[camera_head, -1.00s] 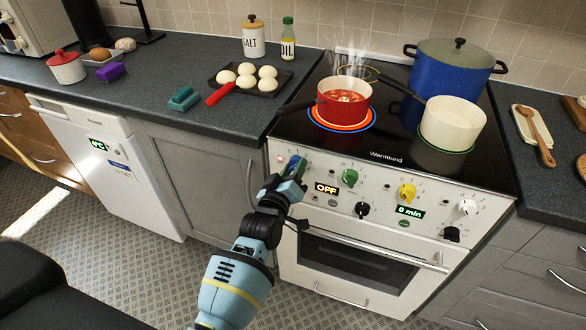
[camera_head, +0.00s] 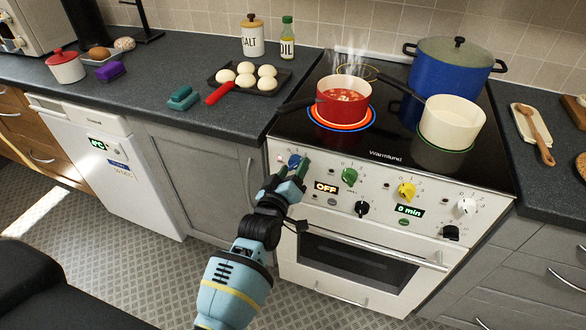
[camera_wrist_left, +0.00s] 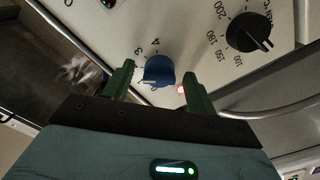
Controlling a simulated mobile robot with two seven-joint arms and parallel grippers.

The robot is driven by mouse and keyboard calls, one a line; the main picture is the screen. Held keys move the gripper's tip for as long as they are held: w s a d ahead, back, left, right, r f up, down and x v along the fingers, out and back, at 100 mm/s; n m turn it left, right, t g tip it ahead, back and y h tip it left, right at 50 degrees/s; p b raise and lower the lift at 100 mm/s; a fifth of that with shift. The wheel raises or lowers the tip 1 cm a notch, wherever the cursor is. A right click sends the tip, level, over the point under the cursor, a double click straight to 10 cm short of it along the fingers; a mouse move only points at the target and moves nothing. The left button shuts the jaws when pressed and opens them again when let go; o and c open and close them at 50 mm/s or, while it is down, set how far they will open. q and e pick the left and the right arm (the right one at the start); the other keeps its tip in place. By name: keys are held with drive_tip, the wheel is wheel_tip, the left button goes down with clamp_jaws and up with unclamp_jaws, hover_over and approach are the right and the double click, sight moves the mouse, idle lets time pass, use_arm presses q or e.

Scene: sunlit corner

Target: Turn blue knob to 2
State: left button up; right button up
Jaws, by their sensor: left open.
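The blue knob (camera_head: 295,160) is at the left end of the white stove panel. In the left wrist view the blue knob (camera_wrist_left: 158,70) shows between and just beyond the fingertips, with the marks 3 and 4 above it. Its exact setting is hard to tell. My left gripper (camera_head: 291,172) is open just below and in front of the knob. In the wrist view a gap shows between the knob and each green finger of the left gripper (camera_wrist_left: 158,72). My right gripper is not in view.
A green knob (camera_head: 349,175), yellow knob (camera_head: 407,192) and black knob (camera_head: 362,209) are further right on the panel. The oven handle (camera_head: 380,250) sticks out below. A steaming red pot (camera_head: 343,100) stands on the hob above, its handle reaching left.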

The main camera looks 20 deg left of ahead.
use_arm(q)
drive_tip(key=s, duration=0.7)
drive_tip(key=shift+s, duration=0.2)
drive_tip(key=shift+a, duration=0.1)
